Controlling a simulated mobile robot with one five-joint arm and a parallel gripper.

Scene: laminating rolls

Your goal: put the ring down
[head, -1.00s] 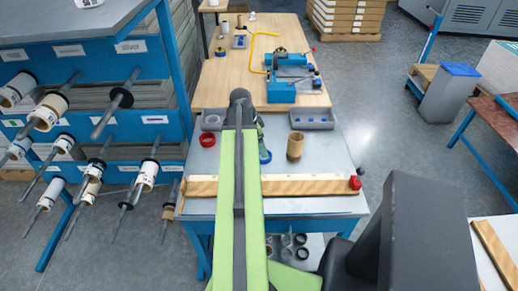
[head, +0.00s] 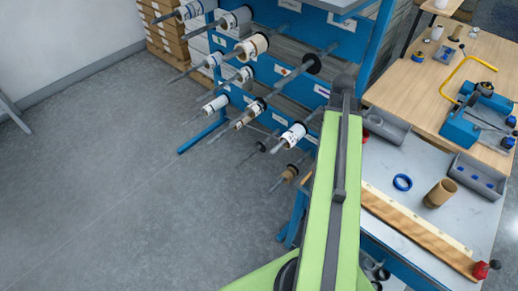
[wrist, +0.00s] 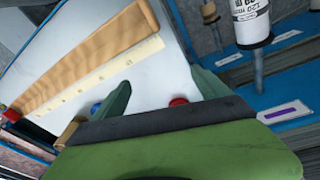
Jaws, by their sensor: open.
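A blue ring (head: 402,182) lies flat on the grey work table (head: 385,165), apart from my arm. A small piece of blue beside a finger in the wrist view (wrist: 95,108) is probably this ring, mostly hidden. My gripper (wrist: 160,90) is open, its two green fingers spread wide with nothing held between them. In the head view it is hidden behind my arm. A red object (wrist: 178,101) shows low between the fingers, partly covered by my gripper; its edge also shows beside my arm in the head view (head: 366,134).
A brown tube (head: 440,193) stands right of the blue ring. Grey trays (head: 387,130) stand behind it, and a wooden strip with a ruler (head: 415,228) runs along the front, with a red knob (head: 481,270). The blue roll rack (head: 290,60) with protruding rods stands close left.

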